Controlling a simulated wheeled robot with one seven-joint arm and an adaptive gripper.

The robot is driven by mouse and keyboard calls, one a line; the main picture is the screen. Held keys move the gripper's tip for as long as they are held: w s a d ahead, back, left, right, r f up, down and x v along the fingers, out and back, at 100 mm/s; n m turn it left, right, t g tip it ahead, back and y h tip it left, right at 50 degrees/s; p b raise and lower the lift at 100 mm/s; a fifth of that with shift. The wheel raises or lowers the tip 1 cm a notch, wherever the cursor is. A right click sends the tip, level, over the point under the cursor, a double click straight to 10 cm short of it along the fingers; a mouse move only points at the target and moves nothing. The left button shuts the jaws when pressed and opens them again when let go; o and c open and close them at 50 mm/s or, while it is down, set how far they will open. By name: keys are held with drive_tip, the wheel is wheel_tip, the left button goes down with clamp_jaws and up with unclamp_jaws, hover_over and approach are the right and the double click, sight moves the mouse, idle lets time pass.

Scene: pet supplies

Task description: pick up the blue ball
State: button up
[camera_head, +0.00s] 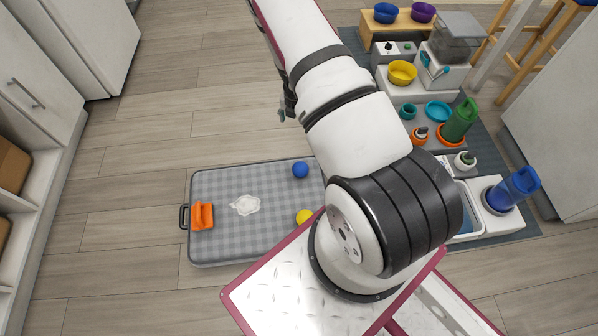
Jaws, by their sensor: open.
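The blue ball (300,170) lies on the grey checked mat (225,185) near its far right corner. My arm comes down from the top of the picture and covers the mat's right part. My gripper (284,114) shows only in part, as dark pieces at the left edge of the arm. It is open, and it appears above and beyond the blue ball in the picture, apart from it. Most of the gripper is hidden behind the arm.
On the mat are a yellow ball (304,217), an orange item (202,216) and a whitish patch (245,205). Bowls, bottles and a dispenser crowd the right, including a yellow bowl (402,73) and a blue bottle (513,189). Cabinets stand left. Wooden floor beyond the mat is clear.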

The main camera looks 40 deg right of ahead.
drive_tip(key=n+g+y+b, duration=0.1)
drive_tip(key=n+b, duration=0.1)
hover_over(301, 167)
drive_tip(key=w+d, duration=0.1)
drive_tip(key=d, duration=0.1)
wheel_tip(301, 167, down, 10)
wheel_tip(301, 167, down, 7)
drive_tip(key=b, duration=0.2)
drive_tip(key=shift+a+r+b, duration=0.15)
drive_tip(key=shift+b, duration=0.2)
drive_tip(key=shift+w+a+f+b, duration=0.1)
drive_tip(key=shift+a+f+b, duration=0.1)
drive_tip(key=shift+f+b, duration=1.05)
drive_tip(key=shift+w+a+f+b, duration=0.15)
drive_tip(key=shift+f+b, duration=0.4)
drive_tip(key=shift+f, duration=1.4)
drive_tip(key=shift+s+r, duration=0.1)
drive_tip(key=c, duration=1.3)
